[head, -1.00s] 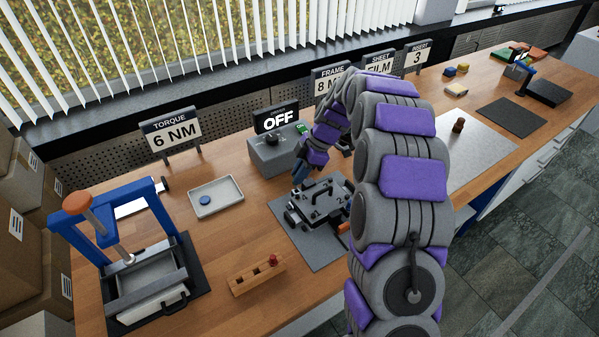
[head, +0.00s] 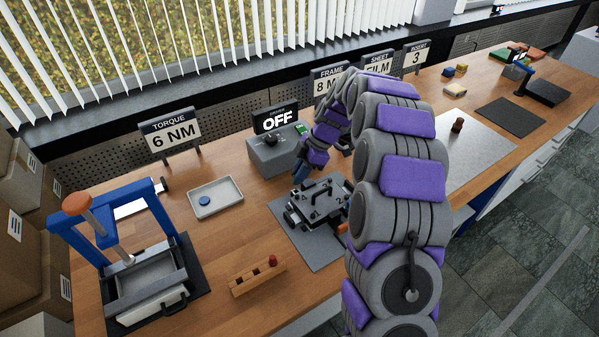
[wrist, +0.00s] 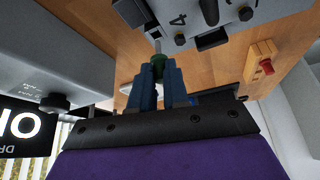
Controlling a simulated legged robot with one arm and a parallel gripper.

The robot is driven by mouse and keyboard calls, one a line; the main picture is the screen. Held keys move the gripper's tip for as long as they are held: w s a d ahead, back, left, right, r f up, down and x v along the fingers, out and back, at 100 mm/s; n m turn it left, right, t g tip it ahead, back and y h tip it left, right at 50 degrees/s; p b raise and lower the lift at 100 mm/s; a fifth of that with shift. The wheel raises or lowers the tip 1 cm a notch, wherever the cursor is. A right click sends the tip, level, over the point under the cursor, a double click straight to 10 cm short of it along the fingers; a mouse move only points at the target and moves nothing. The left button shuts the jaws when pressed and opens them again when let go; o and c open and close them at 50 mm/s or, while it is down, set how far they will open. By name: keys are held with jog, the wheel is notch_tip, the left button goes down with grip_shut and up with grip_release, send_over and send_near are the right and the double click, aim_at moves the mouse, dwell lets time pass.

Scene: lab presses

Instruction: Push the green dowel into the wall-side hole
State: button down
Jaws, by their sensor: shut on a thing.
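The green dowel (wrist: 158,60) shows in the wrist view between the tips of my blue fingers. My gripper (wrist: 159,72) is shut on it. A pale, thin end points from the dowel toward the grey fixture (wrist: 205,18), and I cannot tell whether it touches or enters a hole. In the head view the fixture (head: 322,202) lies on a dark mat, with black clamps and a handle on top. My gripper (head: 300,173) is at its wall side, beside the grey OFF box. The dowel and the wall-side hole cannot be made out in the head view.
The OFF box (head: 275,150) stands close behind my gripper. A wooden block (head: 243,288) with a red peg (head: 273,260) is in front of the fixture. A tray (head: 228,208) with a blue disc and a blue-framed press (head: 168,222) stand left. Bare wood lies between them.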

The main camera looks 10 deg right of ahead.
jog(key=shift+f, duration=1.9)
jog(key=c, duration=1)
grip_release()
jog(key=shift+f, duration=0.1)
jog(key=shift+c, duration=0.2)
jog(key=p+v, duration=0.4)
jog(key=v, duration=1.3)
jog(key=shift+d, duration=0.15)
jog(key=shift+w, duration=0.1)
